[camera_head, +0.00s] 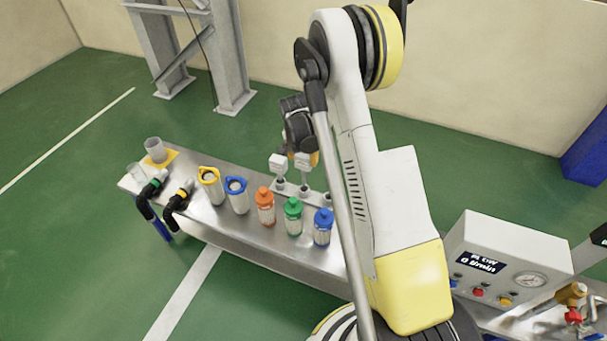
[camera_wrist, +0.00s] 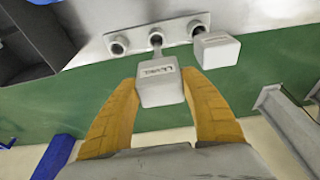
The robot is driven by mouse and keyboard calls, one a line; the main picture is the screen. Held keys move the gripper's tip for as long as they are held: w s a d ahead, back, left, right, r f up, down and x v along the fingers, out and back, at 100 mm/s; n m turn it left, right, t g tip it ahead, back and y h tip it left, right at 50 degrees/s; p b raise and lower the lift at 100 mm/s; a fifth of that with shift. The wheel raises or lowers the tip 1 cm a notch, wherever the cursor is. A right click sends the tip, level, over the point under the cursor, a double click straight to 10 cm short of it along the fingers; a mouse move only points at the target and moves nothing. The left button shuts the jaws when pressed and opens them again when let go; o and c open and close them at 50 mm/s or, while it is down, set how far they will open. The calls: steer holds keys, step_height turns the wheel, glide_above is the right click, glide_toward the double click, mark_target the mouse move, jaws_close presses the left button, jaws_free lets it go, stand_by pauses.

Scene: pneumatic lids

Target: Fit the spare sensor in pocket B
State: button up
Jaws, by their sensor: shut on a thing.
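My gripper (camera_wrist: 160,108) has two orange fingers and is shut on a white box-shaped sensor (camera_wrist: 158,82) with lettering on its face. The sensor's thin stem points at the middle of three round pockets (camera_wrist: 155,40) in a pale plate. I cannot tell how far the stem is in. A second white sensor (camera_wrist: 215,50) is beside the held one, by the right pocket (camera_wrist: 197,25). The left pocket (camera_wrist: 117,43) looks empty. In the head view the held sensor (camera_head: 301,161) is partly hidden by my gripper, with the other sensor (camera_head: 278,163) to its left. No pocket letters are readable.
Orange, green and blue-capped bottles (camera_head: 293,216) stand on the steel bench (camera_head: 245,232) in front of the pockets. Yellow and blue-ringed cylinders (camera_head: 211,187) and black fittings (camera_head: 178,194) are farther left. A gauge box (camera_head: 508,262) stands at right. My arm hides some bench.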

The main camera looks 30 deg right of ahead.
steer(key=shift+r+p, duration=1.75)
steer(key=shift+r, duration=1.65)
